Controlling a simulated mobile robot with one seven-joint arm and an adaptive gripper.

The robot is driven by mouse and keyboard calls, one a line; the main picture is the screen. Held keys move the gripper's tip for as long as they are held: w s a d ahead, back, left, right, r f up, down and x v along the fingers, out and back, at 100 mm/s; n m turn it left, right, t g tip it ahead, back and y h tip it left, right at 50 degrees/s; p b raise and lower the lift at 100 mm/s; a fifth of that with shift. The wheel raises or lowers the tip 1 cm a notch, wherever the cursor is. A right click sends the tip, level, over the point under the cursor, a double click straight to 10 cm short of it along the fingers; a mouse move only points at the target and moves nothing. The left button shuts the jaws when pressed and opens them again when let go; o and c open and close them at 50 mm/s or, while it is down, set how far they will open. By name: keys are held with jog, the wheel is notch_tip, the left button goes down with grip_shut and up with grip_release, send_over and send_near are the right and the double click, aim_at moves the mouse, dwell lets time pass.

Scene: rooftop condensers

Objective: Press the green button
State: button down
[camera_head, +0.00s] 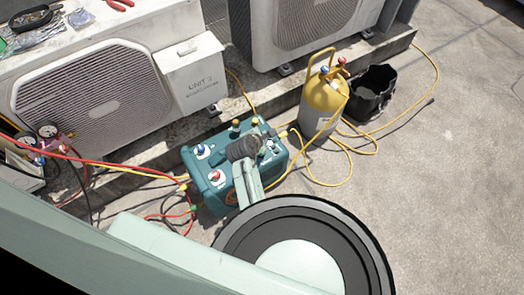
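A teal machine (222,163) stands on the concrete in the middle of the view. Its top has a blue-and-white knob (202,151), a red-and-white knob (214,176) and yellow-capped fittings (255,121). I cannot make out a green button on it; a small green fitting (194,208) shows at its lower left corner. My pale green arm comes up from the bottom. Its narrow end, with a dark ribbed part I take for my gripper (243,149), lies over the machine's top and hides part of it. Whether it touches, and whether it is open, I cannot tell.
Red and yellow hoses (120,168) run from gauges (47,131) at left to the machine. A yellow cylinder (323,105) and black bucket (373,92) stand behind right, with a yellow hose around them. Condensers (90,95) line the back. The concrete at right is clear.

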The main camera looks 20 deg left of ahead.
notch_tip(320, 180, down, 7)
jog(key=b, duration=0.8)
jog(key=shift+r, duration=0.1)
jog(key=shift+f, duration=1)
jog(key=shift+f, duration=0.4)
jog(key=shift+f+b, duration=0.55)
jog(key=shift+f, duration=0.3)
dwell(0.9)
jog(key=shift+r+p, duration=1.25)
jog(key=shift+p, duration=0.15)
jog(key=shift+r, duration=0.1)
notch_tip(320, 180, up, 5)
jog(key=p, duration=0.5)
jog(key=shift+p, duration=0.3)
